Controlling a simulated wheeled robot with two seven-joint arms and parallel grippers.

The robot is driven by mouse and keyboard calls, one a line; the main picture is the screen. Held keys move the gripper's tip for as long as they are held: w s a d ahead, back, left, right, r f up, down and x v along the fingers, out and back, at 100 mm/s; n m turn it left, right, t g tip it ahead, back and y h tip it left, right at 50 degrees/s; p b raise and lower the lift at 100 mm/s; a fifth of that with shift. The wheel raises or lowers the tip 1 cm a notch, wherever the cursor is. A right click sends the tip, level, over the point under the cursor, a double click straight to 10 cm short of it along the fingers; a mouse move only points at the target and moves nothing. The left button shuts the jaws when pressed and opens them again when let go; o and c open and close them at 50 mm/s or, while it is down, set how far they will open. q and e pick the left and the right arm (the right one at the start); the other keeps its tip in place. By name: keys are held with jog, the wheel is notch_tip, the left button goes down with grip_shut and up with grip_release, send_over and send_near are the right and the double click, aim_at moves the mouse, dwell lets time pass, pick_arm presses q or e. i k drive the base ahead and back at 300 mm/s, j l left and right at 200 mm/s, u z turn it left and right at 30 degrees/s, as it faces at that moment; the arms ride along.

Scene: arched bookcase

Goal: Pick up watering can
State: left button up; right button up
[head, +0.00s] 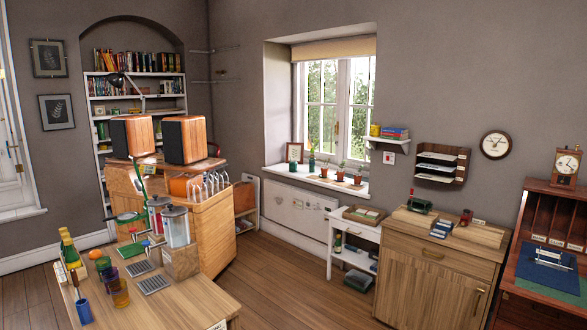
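I cannot pick out a watering can for certain. A small dark green object (312,160) stands on the window sill (276,172), beside several small potted plants (341,170). It is too small to tell whether it is a watering can. A green round container (130,222) stands on the wooden table at the front left, and its type is also unclear. Neither of my grippers shows in the head view.
The wooden table (190,305) holds bottles, cups and canisters (176,228). Behind it a wooden cabinet (216,235) carries two speakers (184,140).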

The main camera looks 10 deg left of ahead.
aim_at(292, 164)
jog(key=i+z, duration=0.2)
jog(key=i, duration=0.45)
jog(key=i+j+z, duration=0.2)
jog(key=i, duration=0.45)
jog(key=i+l, duration=0.1)
jog(key=i, duration=0.55)
jog(key=i+l+z, duration=0.1)
jog(key=i, duration=0.6)
jog(key=i+j+u, duration=0.15)
jog(key=i+u, duration=0.25)
jog(key=i+j+u, duration=0.1)
jog(key=i+u, duration=0.5)
jog(key=u, duration=0.15)
jog(key=i+l+u, duration=0.15)
jog(key=i+u, duration=0.25)
jog(key=i+j+u, duration=0.15)
jog(key=i, duration=1.15)
